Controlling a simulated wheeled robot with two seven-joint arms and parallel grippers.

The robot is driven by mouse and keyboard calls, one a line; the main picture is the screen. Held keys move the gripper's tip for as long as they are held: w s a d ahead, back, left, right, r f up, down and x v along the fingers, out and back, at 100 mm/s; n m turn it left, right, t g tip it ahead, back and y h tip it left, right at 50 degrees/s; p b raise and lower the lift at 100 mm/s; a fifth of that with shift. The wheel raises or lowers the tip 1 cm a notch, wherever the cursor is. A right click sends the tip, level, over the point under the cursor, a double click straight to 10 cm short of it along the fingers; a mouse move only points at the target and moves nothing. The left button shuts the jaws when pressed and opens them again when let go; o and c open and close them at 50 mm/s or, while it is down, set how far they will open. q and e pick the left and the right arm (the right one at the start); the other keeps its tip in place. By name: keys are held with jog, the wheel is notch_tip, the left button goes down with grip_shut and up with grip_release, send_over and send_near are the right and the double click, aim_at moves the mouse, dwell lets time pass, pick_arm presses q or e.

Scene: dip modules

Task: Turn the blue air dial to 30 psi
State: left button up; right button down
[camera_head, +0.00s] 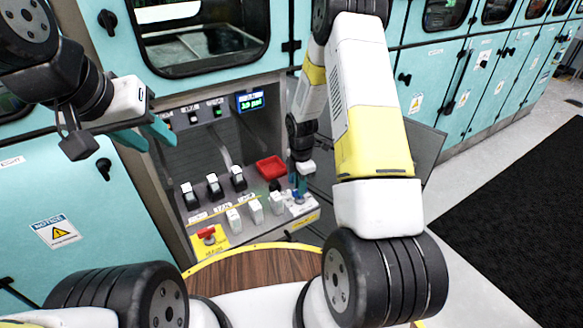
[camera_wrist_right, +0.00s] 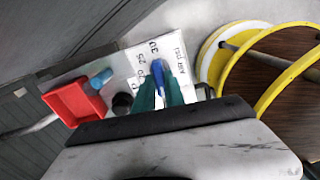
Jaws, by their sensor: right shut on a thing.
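The blue air dial (camera_wrist_right: 160,67) shows between my right fingertips in the right wrist view. It sits on a white plate (camera_wrist_right: 176,40) printed with numbers, including 25 and 30, and "AIR PSI". The dial's visible end is near the 30, but its exact pointing is partly hidden by the fingers. My right gripper (camera_head: 300,188) is shut on the dial; its teal fingers (camera_wrist_right: 160,92) flank it. A small screen (camera_head: 250,101) shows a green psi reading too small to read surely. My left gripper (camera_head: 152,135) is open and empty, away from the panel.
A red tray (camera_head: 271,168) sits behind the dial. Black switches (camera_head: 214,187) and white switches (camera_head: 255,211) stand left of it. A yellow-rimmed wooden round top (camera_head: 255,268) lies in front.

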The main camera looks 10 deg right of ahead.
jog(key=m, duration=0.8)
jog(key=shift+m, duration=0.4)
jog(key=m, duration=0.4)
jog(key=shift+m, duration=0.3)
jog(key=m, duration=1.2)
jog(key=shift+m, duration=0.3)
jog(key=m, duration=0.8)
jog(key=shift+m, duration=0.3)
